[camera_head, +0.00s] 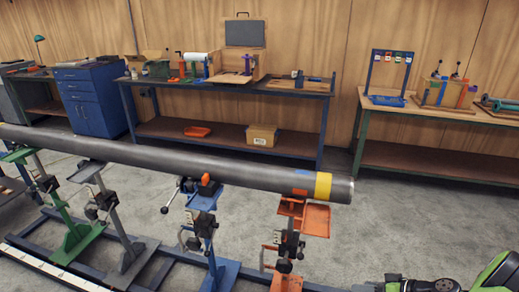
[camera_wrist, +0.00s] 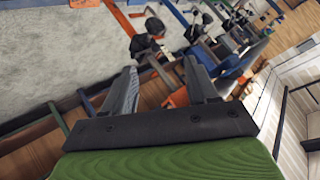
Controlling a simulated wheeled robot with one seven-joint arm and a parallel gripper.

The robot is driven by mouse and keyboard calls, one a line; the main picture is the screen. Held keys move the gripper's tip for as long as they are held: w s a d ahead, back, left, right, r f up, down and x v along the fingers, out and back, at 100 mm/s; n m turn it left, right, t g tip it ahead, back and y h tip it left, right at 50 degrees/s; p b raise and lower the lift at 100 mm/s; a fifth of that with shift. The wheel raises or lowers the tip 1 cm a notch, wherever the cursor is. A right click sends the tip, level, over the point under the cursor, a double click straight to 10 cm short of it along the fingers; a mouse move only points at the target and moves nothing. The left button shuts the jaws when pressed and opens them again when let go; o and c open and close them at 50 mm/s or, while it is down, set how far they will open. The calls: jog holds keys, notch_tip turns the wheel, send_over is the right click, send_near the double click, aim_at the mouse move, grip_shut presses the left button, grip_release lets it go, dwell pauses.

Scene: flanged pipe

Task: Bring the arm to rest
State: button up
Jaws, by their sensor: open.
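My gripper (camera_wrist: 163,75) shows in the wrist view with its two dark fingers apart and nothing between them. In the head view only part of my green and black arm shows at the bottom right corner, and the fingertips are not clearly visible there. The long grey pipe (camera_head: 170,160) lies across several stands, with a yellow band (camera_head: 323,186) near its right end. My arm is in front of the pipe's right end and apart from it in the picture.
An orange stand (camera_head: 287,247), a blue stand (camera_head: 203,228) and a green stand (camera_head: 68,215) are under the pipe. A blue workbench (camera_head: 215,85) and a green-legged table (camera_head: 440,112) stand behind. Grey floor (camera_head: 400,225) is clear right of the pipe.

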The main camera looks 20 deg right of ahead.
jog(key=w+a+r+n+g+h+p, duration=0.1)
jog(key=w+a+r+g, duration=0.15)
jog(key=a+r, duration=0.6)
jog(key=w+a+r+n+g+h+p, duration=0.1)
jog(key=w+a+r+n+g, duration=0.15)
jog(key=a+r, duration=0.65)
jog(key=s+a+r+m+t+h+p, duration=0.1)
jog(key=s+a+r+m+h, duration=0.1)
jog(key=s+a+r, duration=0.9)
jog(key=s+h, duration=0.1)
jog(key=s, duration=0.2)
jog(key=shift+s+r, duration=0.3)
jog(key=shift+s, duration=0.05)
jog(key=shift+a, duration=0.1)
